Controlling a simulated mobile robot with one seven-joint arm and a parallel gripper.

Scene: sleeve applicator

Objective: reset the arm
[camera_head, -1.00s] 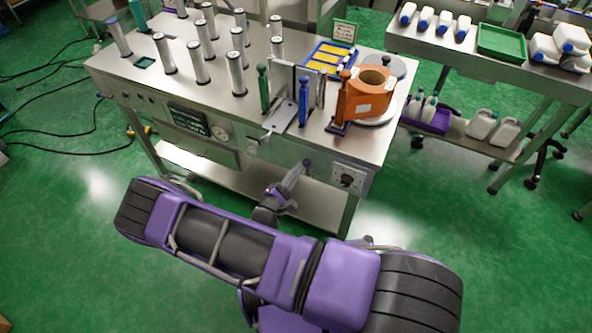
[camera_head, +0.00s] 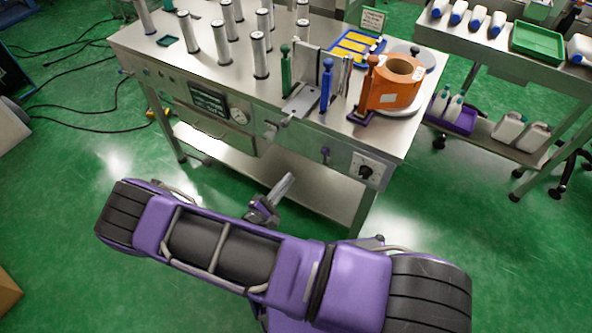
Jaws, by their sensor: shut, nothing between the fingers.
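My gripper (camera_head: 286,182) shows beyond my purple and black arm, in front of the bench and below its front edge. Its grey end points up and to the right, toward the bench. It looks shut, with nothing held, and is apart from the bench. Part of the wrist behind it is hidden by my arm, which lies across the lower picture.
The steel bench (camera_head: 150,48) carries several metal cylinders (camera_head: 222,45), a green-handled post (camera_head: 286,70), a blue-handled post (camera_head: 326,86) and an orange roll (camera_head: 398,85). A side table at right holds white bottles and a green tray (camera_head: 537,42). Green floor is clear around my arm.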

